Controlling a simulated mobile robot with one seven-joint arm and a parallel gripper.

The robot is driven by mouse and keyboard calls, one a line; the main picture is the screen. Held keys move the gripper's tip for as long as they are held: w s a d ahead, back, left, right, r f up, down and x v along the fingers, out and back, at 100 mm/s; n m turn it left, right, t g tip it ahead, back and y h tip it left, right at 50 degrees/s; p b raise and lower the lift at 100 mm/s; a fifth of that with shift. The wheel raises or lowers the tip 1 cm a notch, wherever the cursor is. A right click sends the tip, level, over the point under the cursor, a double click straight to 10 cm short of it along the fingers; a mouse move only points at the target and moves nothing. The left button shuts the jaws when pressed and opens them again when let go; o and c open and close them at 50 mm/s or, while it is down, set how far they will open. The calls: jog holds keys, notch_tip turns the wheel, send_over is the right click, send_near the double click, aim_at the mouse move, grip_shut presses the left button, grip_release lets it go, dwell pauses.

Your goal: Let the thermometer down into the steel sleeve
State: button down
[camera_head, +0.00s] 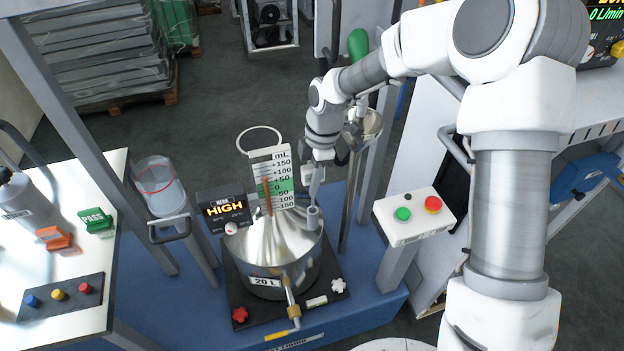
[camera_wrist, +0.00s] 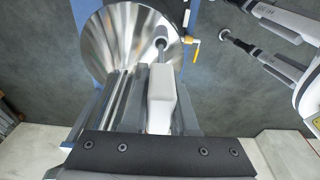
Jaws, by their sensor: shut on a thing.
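My gripper (camera_head: 316,178) is above the right side of the steel vessel, pointing down. It is shut on the thermometer, whose white body (camera_wrist: 161,92) sits between the two grey fingers (camera_wrist: 160,105) in the wrist view. A thin stem runs from the body toward the steel sleeve (camera_head: 313,217), a short grey upright tube at the vessel's right rim. The sleeve's round end also shows in the wrist view (camera_wrist: 160,44), in line with the stem. I cannot tell whether the stem's tip is inside the sleeve or just above it.
The steel vessel (camera_head: 268,284) has a shiny cone top, a front tap (camera_head: 292,308) and a label reading 20 L. A button box (camera_head: 414,215) stands right.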

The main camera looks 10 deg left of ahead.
aim_at(312, 207)
jog(key=shift+f+b, duration=2.7)
jog(key=shift+f, duration=1.4)
jog(key=c, duration=0.6)
grip_release()
jog(key=r, duration=0.5)
jog(key=d+r+p, duration=0.1)
jog(key=r, duration=0.5)
jog(key=w+d+r+p, duration=0.1)
jog(key=r, duration=0.5)
jog(key=shift+w+d+r, duration=0.1)
jog(key=shift+d+r, duration=0.05)
jog(key=shift+d, duration=0.05)
